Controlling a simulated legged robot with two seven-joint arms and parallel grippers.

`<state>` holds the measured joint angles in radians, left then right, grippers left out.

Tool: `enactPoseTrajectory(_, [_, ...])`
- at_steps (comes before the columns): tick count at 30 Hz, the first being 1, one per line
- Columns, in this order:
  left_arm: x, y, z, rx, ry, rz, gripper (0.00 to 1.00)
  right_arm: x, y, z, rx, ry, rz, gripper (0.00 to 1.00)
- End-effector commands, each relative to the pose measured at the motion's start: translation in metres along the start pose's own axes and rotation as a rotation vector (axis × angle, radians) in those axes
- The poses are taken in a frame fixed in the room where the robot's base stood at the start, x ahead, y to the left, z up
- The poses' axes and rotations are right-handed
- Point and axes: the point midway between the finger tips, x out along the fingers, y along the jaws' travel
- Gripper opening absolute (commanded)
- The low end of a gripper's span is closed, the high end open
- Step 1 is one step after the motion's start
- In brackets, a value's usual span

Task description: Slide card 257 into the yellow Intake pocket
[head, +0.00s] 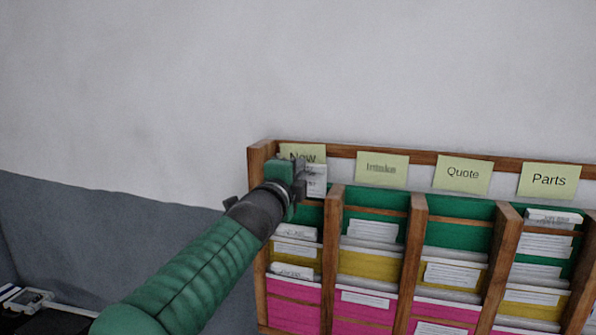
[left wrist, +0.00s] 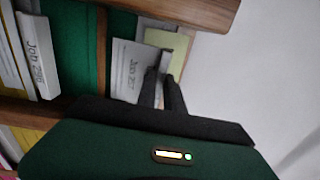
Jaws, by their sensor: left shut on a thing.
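My left gripper (head: 299,181) is at the top of the rack's leftmost column, in front of the "New" label (head: 302,153). It is shut on a white card (head: 317,182), upright in the head view. In the left wrist view the fingers (left wrist: 165,92) grip this card (left wrist: 125,72), which seems to read "Job 257". The card is by the leftmost green pocket; whether its lower edge is inside I cannot tell.
The wooden rack (head: 418,240) has dividers between columns of green, yellow and pink pockets. Other labels include a blurred one (head: 382,167), "Quote" (head: 463,174) and "Parts" (head: 549,180). Another job card (left wrist: 38,68) stands near the gripper. The wall above is bare.

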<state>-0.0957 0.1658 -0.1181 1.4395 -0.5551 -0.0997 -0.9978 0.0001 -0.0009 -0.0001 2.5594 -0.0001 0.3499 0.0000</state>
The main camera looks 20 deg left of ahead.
Motion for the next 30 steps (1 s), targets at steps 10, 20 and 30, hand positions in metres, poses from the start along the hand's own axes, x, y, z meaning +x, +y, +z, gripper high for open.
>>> enactPoseTrajectory(10, [-0.031, -0.001, 0.0, 0.0, 0.0, -0.001, 0.0, 0.01, 0.0, 0.003, 0.0, -0.002, 0.0, 0.0])
enactPoseTrajectory(20, [-0.058, -0.004, 0.0, 0.0, 0.0, -0.001, 0.0, 0.016, 0.0, 0.004, 0.0, -0.002, 0.0, 0.0])
enactPoseTrajectory(30, [-0.087, -0.008, 0.0, 0.0, 0.001, -0.002, 0.0, 0.018, 0.0, 0.005, 0.0, -0.002, 0.0, 0.0])
